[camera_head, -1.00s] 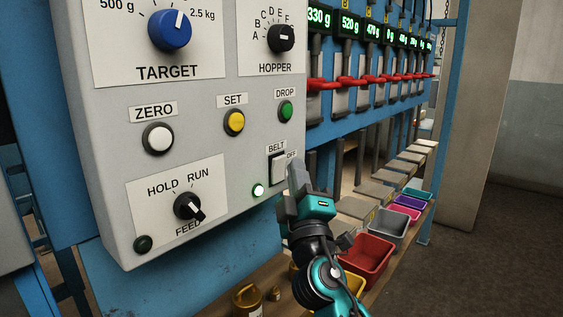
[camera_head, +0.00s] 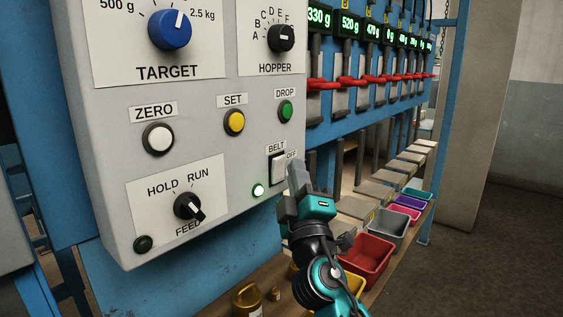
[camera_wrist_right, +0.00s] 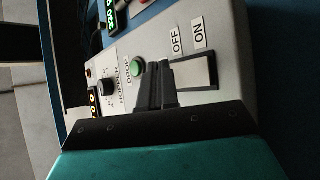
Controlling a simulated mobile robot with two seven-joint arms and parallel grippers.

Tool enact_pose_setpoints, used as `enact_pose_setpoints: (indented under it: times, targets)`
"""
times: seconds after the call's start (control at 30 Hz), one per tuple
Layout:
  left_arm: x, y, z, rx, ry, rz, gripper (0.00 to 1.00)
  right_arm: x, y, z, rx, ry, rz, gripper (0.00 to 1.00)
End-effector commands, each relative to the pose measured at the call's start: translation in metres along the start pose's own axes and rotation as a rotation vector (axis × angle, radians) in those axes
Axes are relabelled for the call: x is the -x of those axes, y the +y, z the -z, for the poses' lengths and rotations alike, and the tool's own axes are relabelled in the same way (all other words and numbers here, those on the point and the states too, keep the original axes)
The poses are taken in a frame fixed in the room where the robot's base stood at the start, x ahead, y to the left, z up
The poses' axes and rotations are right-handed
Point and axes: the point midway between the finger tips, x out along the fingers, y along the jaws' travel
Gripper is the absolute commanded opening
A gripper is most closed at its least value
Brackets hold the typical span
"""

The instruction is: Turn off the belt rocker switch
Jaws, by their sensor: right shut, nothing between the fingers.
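The belt rocker switch (camera_head: 277,168) is a white rocker in a dark frame at the lower right of the grey control panel, under a BELT label with an OFF label at its right. It also shows in the right wrist view (camera_wrist_right: 195,75), with OFF and ON labels beside it. A green lamp (camera_head: 257,191) below it is lit. My right gripper (camera_head: 297,168) is shut and empty, its fingertips just right of the switch; in the right wrist view they lie near the rocker's OFF end. I cannot tell whether they touch it. My left gripper is not in view.
A FEED knob (camera_head: 187,206), a yellow SET button (camera_head: 234,122) and a green DROP button (camera_head: 286,111) share the panel. Below right are a red bin (camera_head: 368,255) and a grey bin (camera_head: 390,226). Brass weights (camera_head: 247,298) stand below the panel.

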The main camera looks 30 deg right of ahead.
Motion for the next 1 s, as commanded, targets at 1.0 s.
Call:
enact_pose_setpoints:
  times: [1.0]
  targets:
    - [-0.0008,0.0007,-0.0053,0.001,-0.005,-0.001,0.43,-0.006,-0.0045,0.0045,0.0,0.0,0.0,0.0]
